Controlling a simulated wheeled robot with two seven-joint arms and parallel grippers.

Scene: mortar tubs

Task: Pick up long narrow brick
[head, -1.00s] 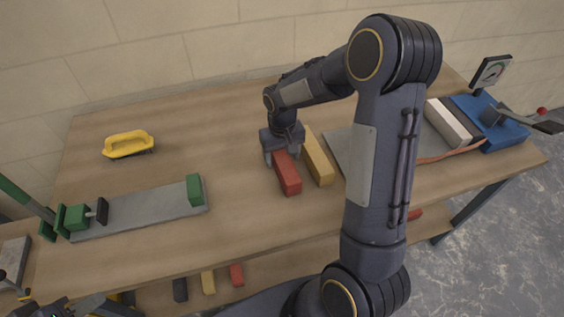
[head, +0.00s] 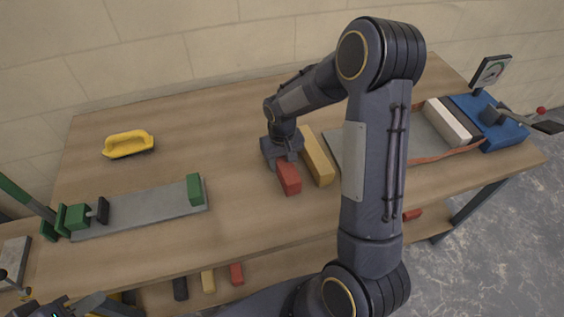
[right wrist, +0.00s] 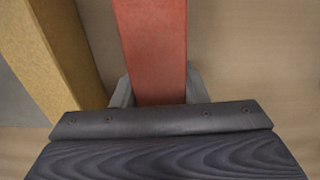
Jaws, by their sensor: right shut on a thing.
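A long narrow red brick (head: 289,178) lies on the workbench, and a longer yellow brick (head: 317,156) lies just to its right. My right gripper (head: 282,160) is down at the far end of the red brick, with its fingers on either side of it. In the right wrist view the red brick (right wrist: 152,45) runs between the two fingers of the gripper (right wrist: 158,92), which are shut on it. The yellow brick (right wrist: 55,50) is to the left, apart from the fingers. My left gripper (head: 70,306) shows only partly at the bottom left; its fingers are unclear.
A grey plate (head: 140,212) with a green block (head: 194,190) and a green clamp lies at left. A yellow-handled tool (head: 128,144) is behind it. At right are a grey slab, a white block (head: 447,121) and a blue device (head: 487,122). Small bricks lie on the lower shelf (head: 190,297).

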